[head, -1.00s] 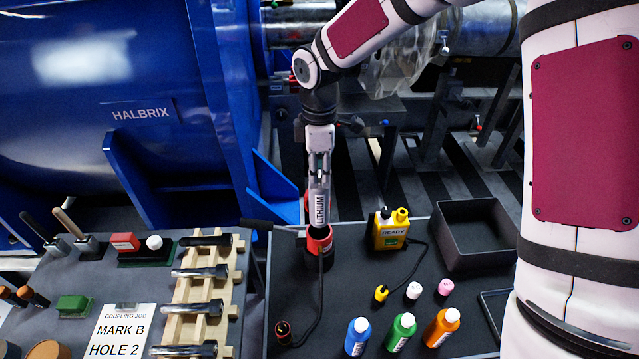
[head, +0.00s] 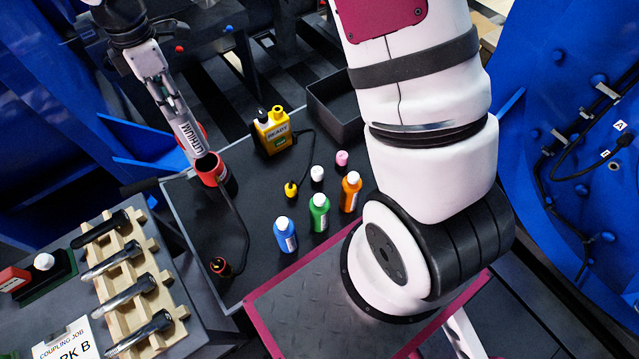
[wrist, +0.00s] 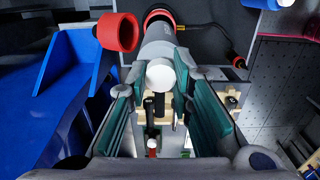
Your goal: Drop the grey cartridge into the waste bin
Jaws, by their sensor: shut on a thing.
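The grey cartridge (head: 185,133), lettered LITHIUM, stands slightly tilted in the head view. Its lower end is at the mouth of a red-collared dark holder (head: 210,168); how deep it sits inside is hidden. My gripper (head: 168,98) is shut on its upper part. In the wrist view the cartridge (wrist: 157,45) with its white end (wrist: 161,74) lies between the teal-padded fingers (wrist: 160,90), pointing at the red collar (wrist: 158,14). A dark open-topped box (head: 338,118), at the back right of the bench, may be the waste bin; I see no label on it.
A yellow READY unit (head: 272,130) with a cable stands right of the holder. Blue (head: 285,234), green (head: 319,213) and orange (head: 350,191) bottles stand farther forward. A red ring-shaped cap (wrist: 117,32) is beside the collar.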

